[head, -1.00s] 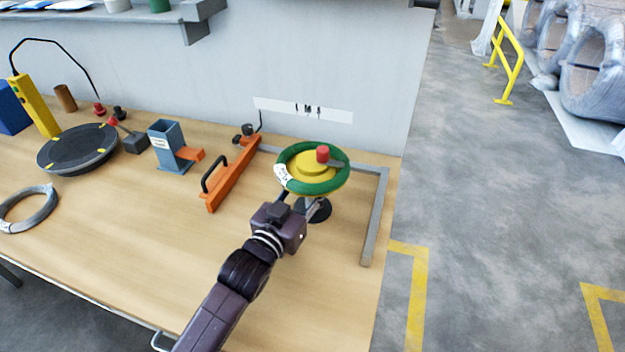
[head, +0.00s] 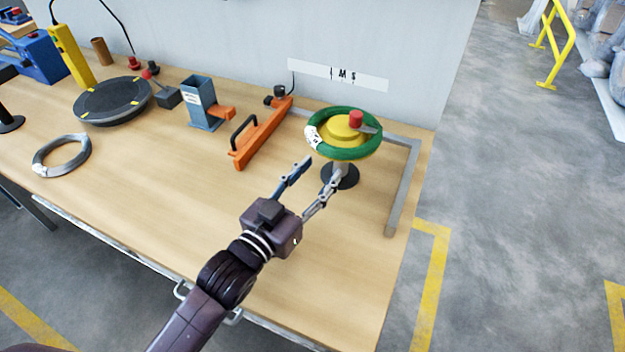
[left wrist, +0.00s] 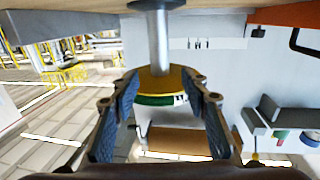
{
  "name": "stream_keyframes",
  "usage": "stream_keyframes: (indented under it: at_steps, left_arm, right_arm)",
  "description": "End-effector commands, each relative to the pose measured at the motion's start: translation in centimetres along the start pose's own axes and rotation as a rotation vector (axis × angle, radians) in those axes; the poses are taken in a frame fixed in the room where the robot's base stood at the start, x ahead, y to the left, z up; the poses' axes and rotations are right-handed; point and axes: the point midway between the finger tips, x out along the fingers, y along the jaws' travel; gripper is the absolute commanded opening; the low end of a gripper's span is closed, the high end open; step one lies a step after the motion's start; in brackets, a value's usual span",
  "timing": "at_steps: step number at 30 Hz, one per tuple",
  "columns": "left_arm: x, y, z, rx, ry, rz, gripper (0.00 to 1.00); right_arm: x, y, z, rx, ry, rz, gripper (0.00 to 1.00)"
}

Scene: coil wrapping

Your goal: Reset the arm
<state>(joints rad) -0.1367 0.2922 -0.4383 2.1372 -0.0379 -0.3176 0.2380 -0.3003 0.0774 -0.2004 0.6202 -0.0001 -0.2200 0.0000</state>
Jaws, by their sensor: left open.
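My left gripper (head: 322,168) is open and empty, just in front of the round stand at the table's right end. A green wrapped coil (head: 343,153) with a white label sits around the stand's yellow hub (head: 341,132), which has a red knob (head: 356,118) on top. The stand's dark base (head: 346,180) is partly behind one finger. The left wrist view appears upside down; there the open fingers (left wrist: 161,78) flank the yellow hub (left wrist: 175,84) and green coil (left wrist: 155,100), with the grey post (left wrist: 160,38) above. Contact is not visible. My right gripper is out of view.
On the wooden table (head: 180,185) stand an orange bar tool (head: 258,140), a blue-grey holder (head: 200,105), a dark turntable (head: 112,100) and a bare grey coil (head: 62,155). A grey frame (head: 403,190) borders the stand. The table's front middle is clear.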

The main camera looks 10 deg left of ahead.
Motion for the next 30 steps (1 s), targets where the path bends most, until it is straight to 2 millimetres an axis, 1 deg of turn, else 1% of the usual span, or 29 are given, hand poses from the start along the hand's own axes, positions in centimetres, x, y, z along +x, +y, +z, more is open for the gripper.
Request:
stream_keyframes:
  at_steps: [1, 3, 6, 23, 26, 29, 30]
  left_arm:
    - [-0.6, 0.0, 0.1, 0.000, -0.001, 0.000, 0.42]
    - [-1.2, 0.1, 0.1, -0.001, 0.000, 0.001, 0.42]
    - [-1.6, 0.0, 0.0, 0.000, 0.000, 0.001, 0.42]
    - [-1.7, 0.0, -0.1, 0.000, 0.001, 0.001, 0.42]
    - [-1.7, 0.0, -0.9, 0.000, 0.001, 0.001, 0.42]
    - [-1.7, 0.0, -2.4, 0.000, 0.001, 0.001, 0.42]
    - [-1.7, 0.0, -3.2, 0.000, 0.002, 0.001, 0.42]
  right_arm:
    - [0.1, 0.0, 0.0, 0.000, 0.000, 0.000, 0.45]
    - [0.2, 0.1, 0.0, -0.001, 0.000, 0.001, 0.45]
    - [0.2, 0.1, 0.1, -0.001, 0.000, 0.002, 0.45]
    - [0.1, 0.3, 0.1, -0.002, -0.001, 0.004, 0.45]
    - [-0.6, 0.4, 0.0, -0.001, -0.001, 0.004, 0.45]
    - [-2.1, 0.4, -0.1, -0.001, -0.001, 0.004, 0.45]
    - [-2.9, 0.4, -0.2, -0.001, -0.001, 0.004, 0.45]
